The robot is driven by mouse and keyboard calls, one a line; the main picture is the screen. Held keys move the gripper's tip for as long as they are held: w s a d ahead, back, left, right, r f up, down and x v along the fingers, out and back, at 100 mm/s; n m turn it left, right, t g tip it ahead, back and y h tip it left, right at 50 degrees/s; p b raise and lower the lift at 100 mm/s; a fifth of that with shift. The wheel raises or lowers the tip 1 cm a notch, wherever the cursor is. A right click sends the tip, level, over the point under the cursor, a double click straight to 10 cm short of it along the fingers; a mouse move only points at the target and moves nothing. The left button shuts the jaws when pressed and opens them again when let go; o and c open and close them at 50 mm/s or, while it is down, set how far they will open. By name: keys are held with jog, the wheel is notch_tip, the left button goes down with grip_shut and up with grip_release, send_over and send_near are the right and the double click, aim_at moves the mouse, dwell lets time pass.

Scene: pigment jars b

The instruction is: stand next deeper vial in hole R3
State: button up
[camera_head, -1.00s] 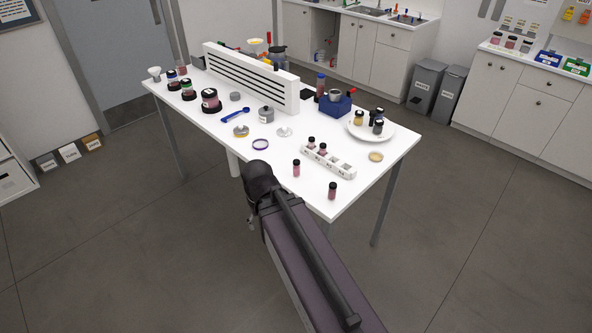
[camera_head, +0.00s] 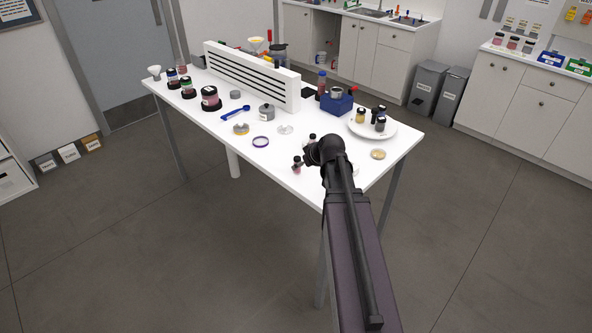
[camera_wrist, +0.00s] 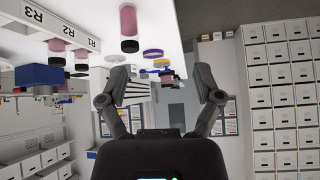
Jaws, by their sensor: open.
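In the wrist view, which is upside down, a pink vial with a black cap (camera_wrist: 129,28) stands on the table near my gripper. A vial also shows in the head view (camera_head: 297,168), beside my gripper's left side. My gripper (camera_wrist: 163,78) is open and empty; the vial is not between its fingers. The white rack (camera_wrist: 43,21) bears labels R1, R2 and R3. Two black-capped pink vials show at the rack by R1 (camera_wrist: 80,56) and R2 (camera_wrist: 55,46); no vial shows by R3. My arm hides most of the rack in the head view.
A white plate (camera_head: 354,131) with several jars stands at the right, with a yellowish disc (camera_head: 378,154) in front. A purple ring (camera_head: 261,142), a blue scoop (camera_head: 236,115) and a grey pot (camera_head: 266,111) lie to the left. A white slatted board (camera_head: 250,78) stands behind.

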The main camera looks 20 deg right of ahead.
jog(key=d, duration=0.2)
jog(key=w+d+t, duration=0.1)
jog(key=shift+d+r, duration=0.3)
jog(key=shift+d, duration=0.1)
jog(key=shift+b+x, duration=3.2)
jog(key=shift+x, duration=1.1)
jog(key=shift+d, duration=0.15)
jog(key=shift+w+f, duration=0.1)
jog(key=w+f+b, duration=0.2)
jog(key=shift+d+f+b, duration=0.15)
jog(key=shift+f+b, duration=0.2)
jog(key=shift+b, duration=0.05)
jog(key=shift+b+x, duration=0.55)
jog(key=shift+x, duration=0.3)
jog(key=shift+w, duration=0.1)
